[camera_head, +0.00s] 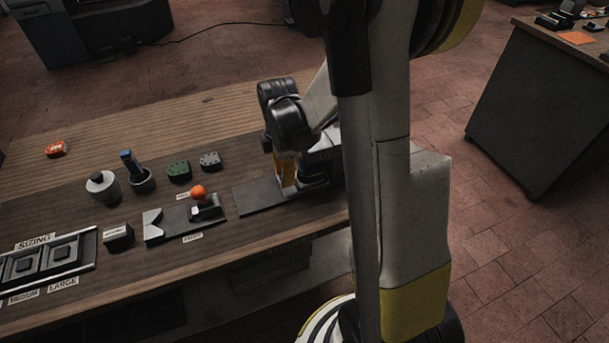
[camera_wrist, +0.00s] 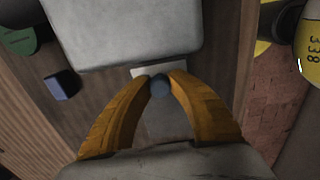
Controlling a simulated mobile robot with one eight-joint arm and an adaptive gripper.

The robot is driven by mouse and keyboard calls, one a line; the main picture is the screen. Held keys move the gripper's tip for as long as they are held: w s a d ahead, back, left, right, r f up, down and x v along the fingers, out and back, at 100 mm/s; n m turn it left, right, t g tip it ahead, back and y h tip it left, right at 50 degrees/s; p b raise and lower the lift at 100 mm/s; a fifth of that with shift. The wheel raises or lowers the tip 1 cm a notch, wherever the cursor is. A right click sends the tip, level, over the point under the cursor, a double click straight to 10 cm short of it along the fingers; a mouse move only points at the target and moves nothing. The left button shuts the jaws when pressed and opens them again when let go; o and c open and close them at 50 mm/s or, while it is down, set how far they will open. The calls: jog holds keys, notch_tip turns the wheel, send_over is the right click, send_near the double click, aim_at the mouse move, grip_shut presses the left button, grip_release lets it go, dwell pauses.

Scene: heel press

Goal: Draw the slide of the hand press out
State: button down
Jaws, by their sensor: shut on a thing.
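The hand press (camera_head: 318,172) stands near the right end of the bench, partly hidden behind my arm in the head view. Its big grey body (camera_wrist: 125,30) fills the top of the wrist view. A flat grey plate (camera_head: 258,197) reaches left from its foot. My gripper (camera_wrist: 160,84) has its two orange fingers closed around a small dark round knob (camera_wrist: 160,88) in front of the press body. A pale strip (camera_wrist: 140,71) shows just behind the knob. I cannot tell how far the slide is out. In the head view, my gripper (camera_head: 286,173) is beside the press.
Left of the press, a fixture with an orange ball (camera_head: 198,191) lies on the bench. A sizing tray (camera_head: 88,250) is at the left. Open floor lies right.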

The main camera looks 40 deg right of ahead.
jog(key=shift+w+a+b, duration=0.1)
jog(key=shift+w+a, duration=0.45)
jog(key=shift+a, duration=1.35)
jog(key=shift+w+a+b, duration=0.1)
jog(key=shift+w+a, duration=0.45)
jog(key=shift+a, duration=1.4)
jog(key=shift+w+a+b, duration=0.1)
jog(key=shift+w+a, duration=0.45)
jog(key=shift+a, duration=1.35)
jog(key=c, duration=1.6)
grip_release()
jog(key=shift+a, duration=0.15)
jog(key=o, duration=1.1)
jog(key=shift+o, duration=0.2)
jog(key=shift+r, duration=0.1)
jog(key=shift+r+p, duration=1.3)
jog(key=shift+r, duration=0.4)
jog(key=shift+r, duration=0.1)
jog(key=shift+r+p, duration=0.7)
jog(key=shift+r, duration=0.15)
jog(key=shift+r+p, duration=1.05)
jog(key=shift+r, duration=0.45)
